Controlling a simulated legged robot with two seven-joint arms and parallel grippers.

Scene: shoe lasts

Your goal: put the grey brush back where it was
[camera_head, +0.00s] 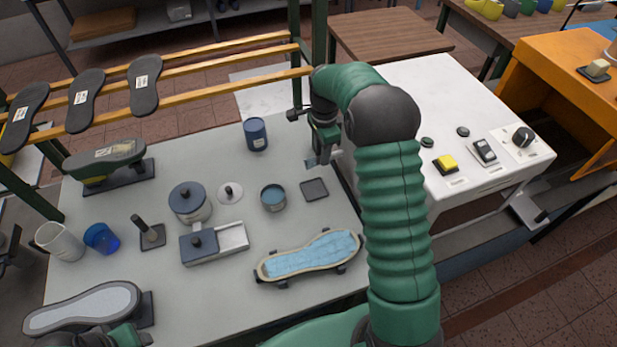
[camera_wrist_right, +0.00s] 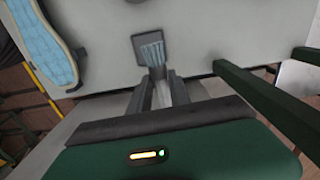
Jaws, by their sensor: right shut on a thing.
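My right gripper (camera_head: 325,142) is above the back right part of the grey table, shut on the grey brush (camera_head: 312,163). In the right wrist view the jaws (camera_wrist_right: 158,88) hold the brush (camera_wrist_right: 151,52), its pale blue-grey bristles pointing away from the gripper. The bristles overlap a dark square pad (camera_wrist_right: 137,38) in that view; whether they touch it I cannot tell. In the head view the pad (camera_head: 314,189) lies on the table just in front of the brush. A green and dark part of my left arm shows at the bottom left; its jaws cannot be made out.
On the table (camera_head: 290,225) stand a blue-grey tin (camera_head: 273,197), a dark blue can (camera_head: 256,134), a lidded pot (camera_head: 190,203) and a blue-topped sole form (camera_head: 310,256). A white control panel (camera_head: 400,85) is at right. A rack with soles (camera_head: 143,85) is behind left.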

